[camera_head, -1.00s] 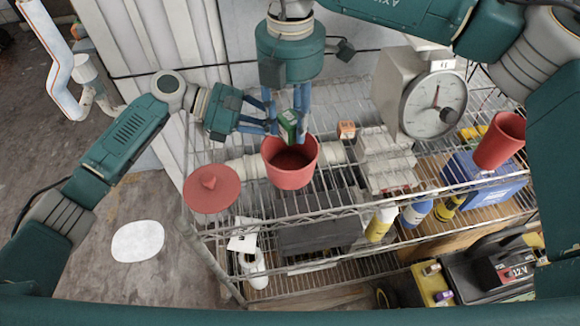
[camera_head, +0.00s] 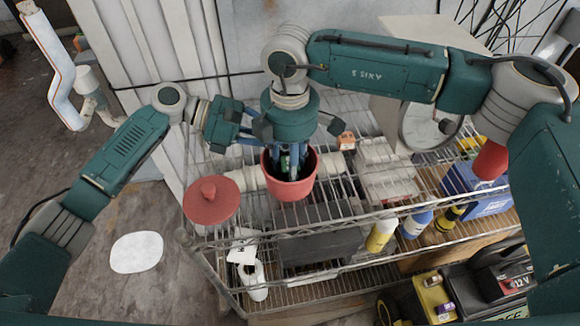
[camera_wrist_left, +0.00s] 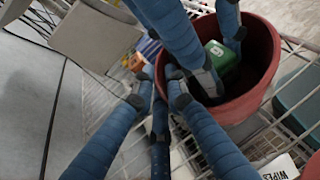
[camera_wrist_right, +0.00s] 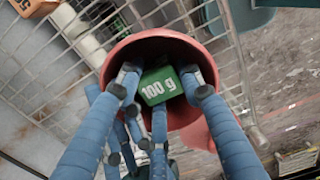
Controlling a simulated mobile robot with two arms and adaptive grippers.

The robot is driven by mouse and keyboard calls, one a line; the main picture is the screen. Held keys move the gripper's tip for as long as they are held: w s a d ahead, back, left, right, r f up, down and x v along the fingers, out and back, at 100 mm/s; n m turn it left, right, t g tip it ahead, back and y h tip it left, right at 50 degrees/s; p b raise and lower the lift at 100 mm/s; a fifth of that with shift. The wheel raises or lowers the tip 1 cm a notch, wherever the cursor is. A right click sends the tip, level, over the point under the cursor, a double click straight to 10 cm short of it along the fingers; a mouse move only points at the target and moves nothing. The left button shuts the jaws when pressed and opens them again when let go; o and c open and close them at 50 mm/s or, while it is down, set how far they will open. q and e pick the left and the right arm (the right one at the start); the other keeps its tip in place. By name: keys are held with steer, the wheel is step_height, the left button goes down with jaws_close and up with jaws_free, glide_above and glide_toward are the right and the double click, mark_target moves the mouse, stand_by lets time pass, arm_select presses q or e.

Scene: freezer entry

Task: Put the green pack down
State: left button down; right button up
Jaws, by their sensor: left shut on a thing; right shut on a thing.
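The green pack, marked "100 g", is inside the mouth of the red pot (camera_head: 292,190). It shows clearly in the right wrist view (camera_wrist_right: 158,86) and partly in the left wrist view (camera_wrist_left: 222,58). My right gripper (camera_head: 287,172) points down into the pot, its fingers shut around the pack. Whether the pack touches the pot's floor is hidden. My left gripper (camera_head: 262,150) is at the pot's back left, shut on its rim; its fingers show at the pot wall in the left wrist view (camera_wrist_left: 178,88). The pot is upright at the wire shelf.
A red lid (camera_head: 211,203) with a knob sits left of the pot. The wire shelf (camera_head: 345,212) also bears white boxes (camera_head: 388,178), a dial scale (camera_head: 418,128) partly behind my right arm, an orange box (camera_head: 346,141) and a blue crate (camera_head: 488,205).

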arm_select(q)
steer(key=shift+s+f, duration=0.1)
steer(key=shift+f, duration=0.1)
arm_select(e)
steer(key=shift+f, duration=0.6)
steer(key=shift+f, duration=0.15)
steer(key=o, duration=0.9)
step_height(320, 180, up, 12)
steer(key=shift+r, duration=0.2)
arm_select(q)
steer(key=c, duration=1.7)
jaws_free()
